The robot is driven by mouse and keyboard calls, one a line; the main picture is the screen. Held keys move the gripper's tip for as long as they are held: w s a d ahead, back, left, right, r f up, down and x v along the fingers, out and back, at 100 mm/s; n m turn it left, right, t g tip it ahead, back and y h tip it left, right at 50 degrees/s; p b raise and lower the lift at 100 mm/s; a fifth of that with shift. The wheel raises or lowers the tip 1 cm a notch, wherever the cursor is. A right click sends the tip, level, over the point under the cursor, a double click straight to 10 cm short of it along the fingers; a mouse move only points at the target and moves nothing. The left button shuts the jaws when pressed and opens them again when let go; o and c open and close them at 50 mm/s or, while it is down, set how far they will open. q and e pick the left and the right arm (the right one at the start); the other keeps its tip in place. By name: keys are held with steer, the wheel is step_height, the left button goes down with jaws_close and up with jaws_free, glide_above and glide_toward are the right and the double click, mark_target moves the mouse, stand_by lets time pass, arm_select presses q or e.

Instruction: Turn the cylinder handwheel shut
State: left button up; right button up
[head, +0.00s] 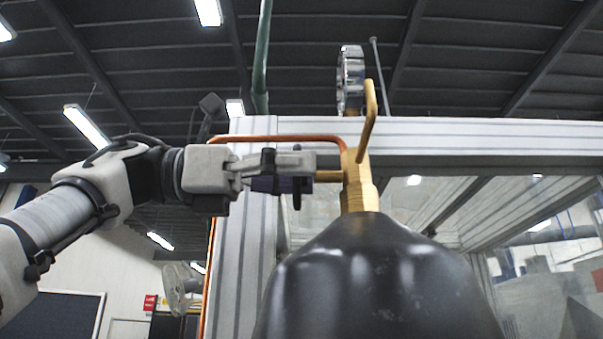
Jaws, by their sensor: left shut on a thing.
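The black gas cylinder (380,285) stands upright in the lower middle, with a brass valve (358,185) on its neck. A short brass stem points left from the valve to a dark handwheel (297,201), seen nearly edge-on. My left gripper (294,172) comes in from the left, level with the stem, and is shut on the handwheel. The near finger covers part of the wheel, so its full outline and turn angle cannot be told. My right gripper is out of view.
A silver round part (350,78) with a ribbed rim stands above the valve, beside a bent brass tube (369,120). A copper pipe (275,138) runs left just above my gripper. A pale metal frame (480,135) stands behind. Free air lies left of the frame.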

arm_select(q)
steer(key=shift+f, duration=0.1)
stand_by(0.3)
steer(key=o, duration=1.1)
steer(key=shift+a, duration=0.3)
steer(key=a, duration=0.7)
steer(key=shift+a, duration=0.25)
steer(key=shift+w+a, duration=0.1)
